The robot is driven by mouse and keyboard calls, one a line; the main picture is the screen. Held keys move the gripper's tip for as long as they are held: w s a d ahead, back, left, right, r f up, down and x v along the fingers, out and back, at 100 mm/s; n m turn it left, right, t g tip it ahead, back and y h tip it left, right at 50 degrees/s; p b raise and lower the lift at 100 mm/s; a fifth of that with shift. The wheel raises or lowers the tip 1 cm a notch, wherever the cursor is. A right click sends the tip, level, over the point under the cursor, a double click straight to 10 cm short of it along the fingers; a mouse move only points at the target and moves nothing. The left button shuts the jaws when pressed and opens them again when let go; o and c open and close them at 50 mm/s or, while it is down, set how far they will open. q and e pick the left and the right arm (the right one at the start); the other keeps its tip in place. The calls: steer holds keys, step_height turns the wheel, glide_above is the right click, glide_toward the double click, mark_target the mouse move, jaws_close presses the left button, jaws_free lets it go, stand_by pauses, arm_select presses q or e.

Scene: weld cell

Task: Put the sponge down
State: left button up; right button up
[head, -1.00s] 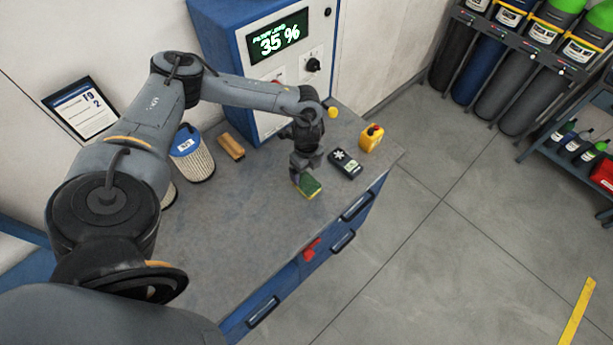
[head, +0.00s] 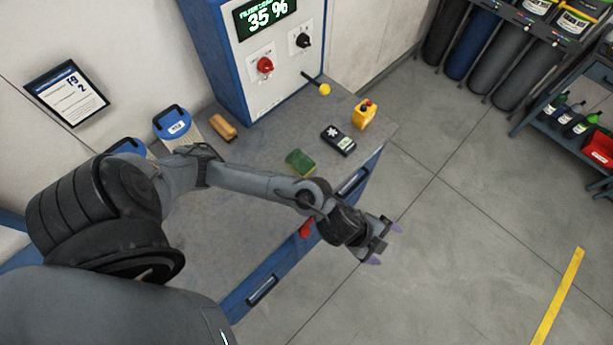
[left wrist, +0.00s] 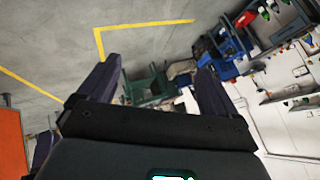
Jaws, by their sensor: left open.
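A green sponge with a yellow side (head: 300,162) lies on the grey bench top (head: 262,140), a little left of a black meter. My left gripper (head: 384,242) is open and empty. It is out past the bench's front edge, over the floor, to the lower right of the sponge and apart from it. In the left wrist view its two fingers (left wrist: 155,85) stand wide apart with nothing between them. My right gripper is in no view.
On the bench are the black meter (head: 338,140), a yellow box with a red button (head: 364,114), a brush (head: 222,126) and blue-capped filters (head: 172,122). A blue-sided control cabinet (head: 265,85) stands behind. Open floor (head: 450,250) lies to the right.

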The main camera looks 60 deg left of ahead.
arm_select(q)
steer(key=s+a+n+g+y, duration=0.3)
steer(key=s+a+n+y, duration=0.1)
steer(key=s+a+n, duration=0.9)
steer(key=shift+s+a+r, duration=0.15)
steer(key=shift+s+a, duration=0.15)
steer(key=shift+s, duration=0.4)
step_height(320, 180, up, 10)
steer(key=p, duration=0.9)
steer(key=shift+p, duration=0.4)
